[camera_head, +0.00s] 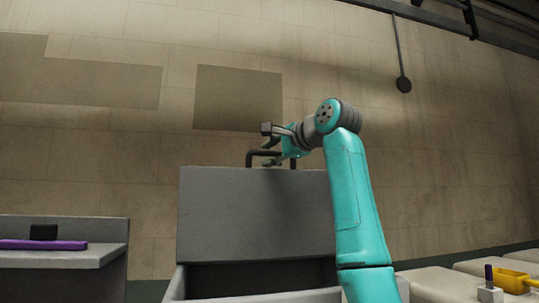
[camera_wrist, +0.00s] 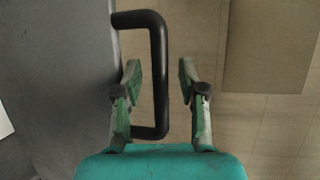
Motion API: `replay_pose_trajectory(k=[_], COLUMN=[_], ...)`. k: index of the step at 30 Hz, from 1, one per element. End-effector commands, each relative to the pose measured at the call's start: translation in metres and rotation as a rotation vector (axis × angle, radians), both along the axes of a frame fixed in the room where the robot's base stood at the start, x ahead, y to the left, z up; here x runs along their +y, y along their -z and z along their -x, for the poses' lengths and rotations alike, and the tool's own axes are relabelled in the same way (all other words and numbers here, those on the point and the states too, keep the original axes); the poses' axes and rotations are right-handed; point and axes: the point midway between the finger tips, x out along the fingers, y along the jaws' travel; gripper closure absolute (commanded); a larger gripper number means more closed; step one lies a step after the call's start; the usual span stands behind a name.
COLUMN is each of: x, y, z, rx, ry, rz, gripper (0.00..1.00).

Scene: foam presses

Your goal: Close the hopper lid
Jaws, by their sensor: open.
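The grey hopper lid (camera_head: 255,215) stands raised and nearly upright above the dark opening of the grey hopper (camera_head: 250,296). A black bar handle (camera_head: 250,157) is fixed at the lid's top edge. My gripper (camera_head: 268,146) is at the handle, its jaws open. In the wrist view the lid (camera_wrist: 55,80) fills the left side and the handle (camera_wrist: 159,90) runs between the two spread fingers of my gripper (camera_wrist: 158,72). Neither finger clearly touches the bar, and its depth between them is hard to tell.
A grey bench (camera_head: 60,257) at the left holds a purple bar (camera_head: 40,245) and a black block (camera_head: 43,232). At the lower right, a yellow tray (camera_head: 512,280) sits on a pale surface. A tiled wall (camera_head: 120,150) stands behind; the air above the lid is clear.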

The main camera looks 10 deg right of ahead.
Motion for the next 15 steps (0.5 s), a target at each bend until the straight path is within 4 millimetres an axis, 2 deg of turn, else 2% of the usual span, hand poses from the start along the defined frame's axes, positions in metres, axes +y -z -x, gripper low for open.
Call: replay_pose_trajectory(k=[10, 11, 15], x=[0.0018, 0.0018, 0.0019], y=[0.0006, 0.0006, 0.0006], z=[-0.0041, -0.0041, -0.004], rx=[-0.001, 0.0, 0.0], ry=[0.0, 0.0, 0.0], rz=[0.001, 0.001, 0.001], gripper=[0.59, 0.61, 0.96])
